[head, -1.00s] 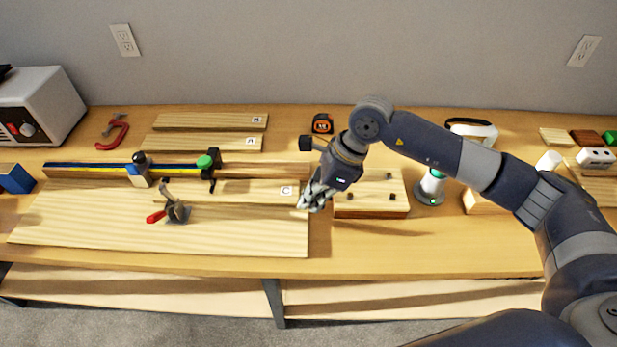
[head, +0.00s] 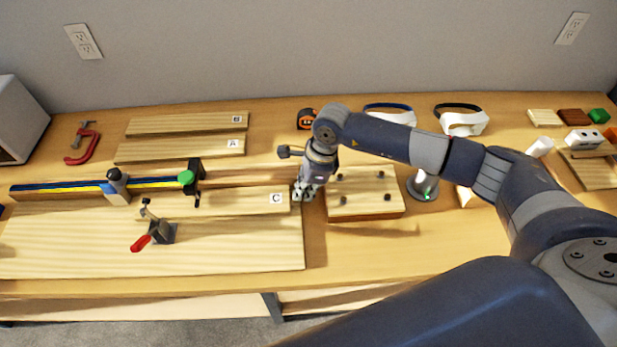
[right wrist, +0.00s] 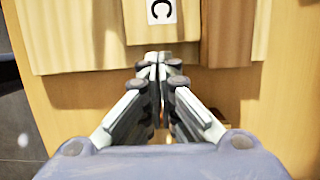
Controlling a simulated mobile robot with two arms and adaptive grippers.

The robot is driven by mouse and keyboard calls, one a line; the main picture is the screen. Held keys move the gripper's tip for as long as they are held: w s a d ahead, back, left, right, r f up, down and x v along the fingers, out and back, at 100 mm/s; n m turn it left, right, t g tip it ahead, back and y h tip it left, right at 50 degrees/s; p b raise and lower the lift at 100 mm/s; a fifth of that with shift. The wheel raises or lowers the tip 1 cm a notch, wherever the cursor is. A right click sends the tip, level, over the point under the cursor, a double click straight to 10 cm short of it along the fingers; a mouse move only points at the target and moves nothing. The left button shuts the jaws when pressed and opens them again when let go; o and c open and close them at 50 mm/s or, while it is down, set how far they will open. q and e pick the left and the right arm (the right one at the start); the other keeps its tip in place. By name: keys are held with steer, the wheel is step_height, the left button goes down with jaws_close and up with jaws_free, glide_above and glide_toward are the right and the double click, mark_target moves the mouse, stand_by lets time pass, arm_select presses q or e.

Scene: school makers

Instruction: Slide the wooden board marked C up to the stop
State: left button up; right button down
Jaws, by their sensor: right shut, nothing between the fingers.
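The wooden board marked C (head: 235,203) lies along the fence on the larger base board (head: 240,250). Its C label is at its right end, and the end also shows in the right wrist view (right wrist: 190,25). A stop block (head: 117,189), blue and grey with a dark knob, sits on the fence rail near the board's left end; a small gap seems to separate them. My right gripper (head: 303,192) points down just off the board's right end, shut and empty. Its fingertips (right wrist: 158,60) are close to the end face; I cannot tell whether they touch. My left gripper is out of view.
A green-knobbed black clamp (head: 188,181) sits on the rail behind the board. A red-handled toggle clamp (head: 157,233) stands in front. A pegged wooden block (head: 365,200) is close right of my right gripper. Boards A (head: 180,150) and B (head: 185,125) lie behind the fence.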

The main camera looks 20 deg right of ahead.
mark_target(286, 200)
steer(key=shift+a+f, duration=0.1)
steer(key=shift+f, duration=0.55)
steer(key=shift+w+a, duration=0.1)
steer(key=shift+a, duration=0.1)
steer(key=a+b, duration=0.2)
steer(key=a, duration=0.1)
steer(key=shift+w+f, duration=0.1)
steer(key=shift+w, duration=0.3)
steer(key=shift+w+a, duration=0.1)
steer(key=shift+a, duration=0.2)
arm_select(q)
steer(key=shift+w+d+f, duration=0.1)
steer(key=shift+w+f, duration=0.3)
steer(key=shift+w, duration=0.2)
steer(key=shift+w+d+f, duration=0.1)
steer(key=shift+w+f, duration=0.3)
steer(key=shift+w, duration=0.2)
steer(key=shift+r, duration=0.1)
arm_select(e)
steer(key=shift+r, duration=0.25)
